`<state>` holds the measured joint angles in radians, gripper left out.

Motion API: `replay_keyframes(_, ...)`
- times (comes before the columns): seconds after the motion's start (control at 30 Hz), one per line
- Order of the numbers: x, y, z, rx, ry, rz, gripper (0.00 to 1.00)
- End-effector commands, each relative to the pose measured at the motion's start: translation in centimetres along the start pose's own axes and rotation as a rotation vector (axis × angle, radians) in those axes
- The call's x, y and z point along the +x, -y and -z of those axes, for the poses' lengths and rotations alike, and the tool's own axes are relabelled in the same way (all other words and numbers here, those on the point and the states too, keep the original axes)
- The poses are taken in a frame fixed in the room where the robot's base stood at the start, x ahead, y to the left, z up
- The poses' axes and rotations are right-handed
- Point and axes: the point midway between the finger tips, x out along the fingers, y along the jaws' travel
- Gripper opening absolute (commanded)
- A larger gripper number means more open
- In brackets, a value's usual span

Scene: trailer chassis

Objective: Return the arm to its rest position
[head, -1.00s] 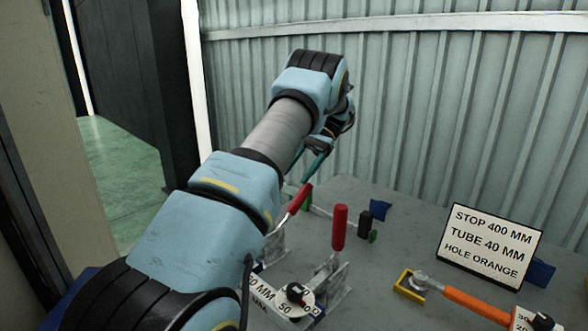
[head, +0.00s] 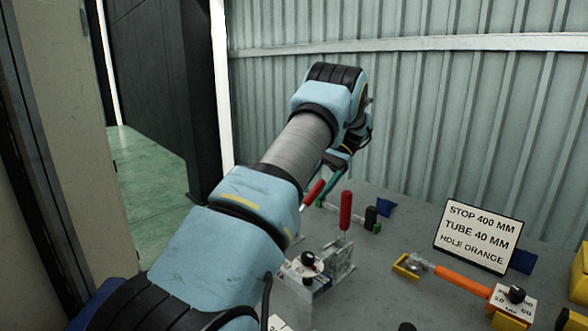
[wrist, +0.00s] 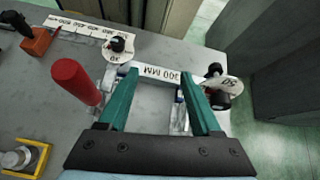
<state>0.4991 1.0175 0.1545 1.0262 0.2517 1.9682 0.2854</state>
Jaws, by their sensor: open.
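My arm reaches away over the grey table (head: 395,290) in the head view, with its wrist raised near the corrugated wall. My gripper (head: 330,172) is partly hidden there behind the wrist; one teal finger shows. In the wrist view my gripper (wrist: 158,78) has its two teal fingers spread apart, with nothing held between them. Beyond the fingers a bar marked 300 MM (wrist: 163,76) shows, apparently below them.
Red-handled clamps (head: 346,210) stand on the table below my forearm. A sign (head: 478,237) reading stop 400 mm, tube 40 mm, hole orange stands at the right. An orange-bar gauge (head: 462,281) lies before it. The corrugated wall (head: 430,120) closes the back.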

Motion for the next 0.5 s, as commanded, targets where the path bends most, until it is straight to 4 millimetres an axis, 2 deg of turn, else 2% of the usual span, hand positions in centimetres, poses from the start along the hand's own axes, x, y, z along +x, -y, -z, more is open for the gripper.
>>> replay_keyframes(0.27,1.5,1.1,-0.8,-0.016,-0.082,-0.033,0.66)
replay_keyframes(0.5,3.8,2.0,-2.1,-0.05,-0.209,-0.083,0.66)
